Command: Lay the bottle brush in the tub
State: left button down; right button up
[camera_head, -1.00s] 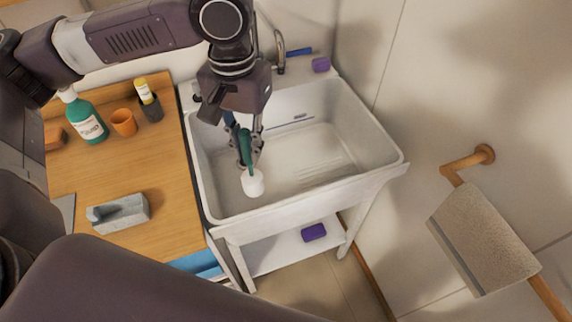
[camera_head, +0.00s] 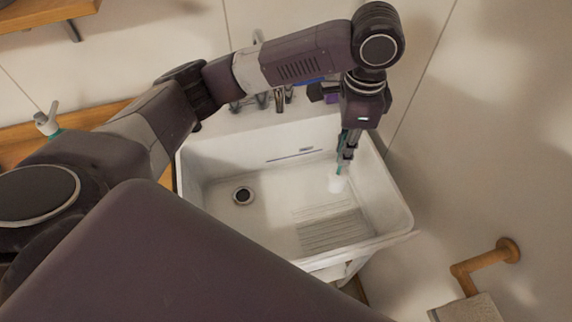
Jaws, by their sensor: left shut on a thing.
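The tub (camera_head: 398,200) is a white sink basin with a drain hole on its left and a ribbed area at the front right. My left gripper (camera_head: 344,163) points down into the right back part of the tub, near its right wall. It is shut on the bottle brush (camera_head: 338,183), whose green handle and white head show just below the fingers. The white head blends with the white tub, and I cannot tell whether it touches the floor. My right gripper is not in view.
Taps (camera_head: 279,98) stand behind the tub's back rim. A wooden counter (camera_head: 95,117) lies to the left, mostly hidden by my arm. A wooden wall holder (camera_head: 487,262) with a towel (camera_head: 468,308) is at the lower right. The tub's middle is clear.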

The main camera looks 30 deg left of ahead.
aim_at(337, 187)
pick_arm(q)
jog(key=shift+d+f+m, duration=0.2)
jog(key=shift+d+m, duration=0.1)
jog(key=shift+m, duration=0.1)
jog(key=shift+w+f, duration=0.2)
jog(key=shift+w, duration=0.05)
notch_tip(337, 187, down, 2)
jog(key=shift+f, duration=0.15)
notch_tip(337, 187, down, 13)
jog(key=shift+f+p, duration=0.1)
jog(key=shift+p, duration=1.1)
jog(key=shift+f+p, duration=0.3)
jog(key=shift+f, duration=2)
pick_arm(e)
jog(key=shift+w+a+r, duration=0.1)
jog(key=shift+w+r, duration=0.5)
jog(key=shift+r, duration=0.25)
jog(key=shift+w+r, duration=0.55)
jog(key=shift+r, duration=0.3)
pick_arm(q)
jog(key=shift+f, duration=0.1)
jog(key=c, duration=2.3)
grip_release()
jog(key=o, duration=0.5)
jog(key=shift+c, duration=0.2)
